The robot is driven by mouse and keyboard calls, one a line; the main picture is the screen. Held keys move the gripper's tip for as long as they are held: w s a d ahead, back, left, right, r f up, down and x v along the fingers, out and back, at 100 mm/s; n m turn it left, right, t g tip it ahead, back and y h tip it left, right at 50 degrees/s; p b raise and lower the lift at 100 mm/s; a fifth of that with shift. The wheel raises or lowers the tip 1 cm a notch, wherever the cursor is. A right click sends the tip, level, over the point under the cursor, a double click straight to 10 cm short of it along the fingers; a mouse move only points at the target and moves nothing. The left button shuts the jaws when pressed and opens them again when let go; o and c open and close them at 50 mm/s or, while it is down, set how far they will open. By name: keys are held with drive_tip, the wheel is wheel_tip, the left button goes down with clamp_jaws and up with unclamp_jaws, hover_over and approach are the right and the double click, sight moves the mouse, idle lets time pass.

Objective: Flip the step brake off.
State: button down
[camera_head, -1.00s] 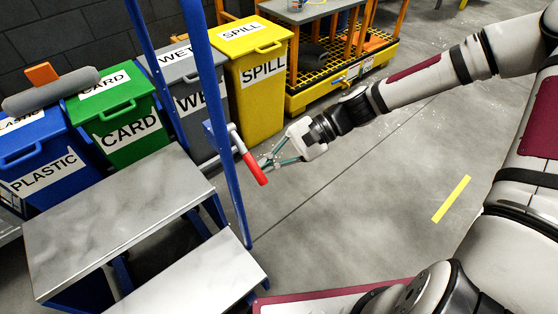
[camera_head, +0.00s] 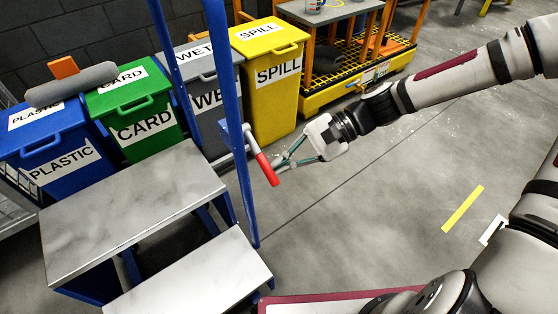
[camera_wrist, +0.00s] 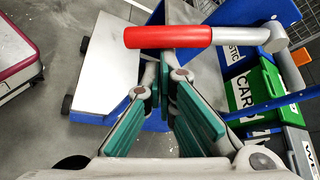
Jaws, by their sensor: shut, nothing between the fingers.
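The step brake lever (camera_head: 265,167) has a red grip on a grey arm, mounted on a blue post of the step unit (camera_head: 130,205). In the head view the red grip slants down and to the right. In the wrist view the red grip (camera_wrist: 168,37) lies crosswise just beyond the fingertips, with its grey pivot to the right. My gripper (camera_head: 279,163) is shut and empty, its tips close to the right side of the grip. In the wrist view my gripper (camera_wrist: 166,68) points at the grip. I cannot tell whether they touch.
Blue plastic (camera_head: 55,150), green card (camera_head: 135,105), grey wet (camera_head: 207,90) and yellow spill (camera_head: 270,75) bins stand behind the steps. A yellow spill pallet (camera_head: 335,90) with a table is at the back. Floor to the right of the steps is clear.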

drive_tip(key=shift+s+d+r+p, duration=0.2)
drive_tip(key=shift+r+p, duration=0.15)
drive_tip(key=shift+p, duration=0.7)
wheel_tip(320, 180, up, 7)
drive_tip(key=s+d+m+g+h+p, duration=0.1)
drive_tip(key=s+m+g+h+p, duration=0.1)
drive_tip(key=p, duration=1.2)
drive_tip(key=shift+m+g+h, duration=0.6)
drive_tip(key=shift+m+g, duration=0.4)
drive_tip(key=shift+m, duration=0.5)
drive_tip(key=shift+d+r+p, duration=0.1)
drive_tip(key=shift+p, duration=0.2)
drive_tip(key=w+d+r, duration=0.1)
drive_tip(key=w+d, duration=0.4)
drive_tip(key=d, duration=0.2)
drive_tip(key=shift+w+d+b, duration=0.3)
drive_tip(key=shift+w+b, duration=0.05)
drive_tip(key=shift+r, duration=0.1)
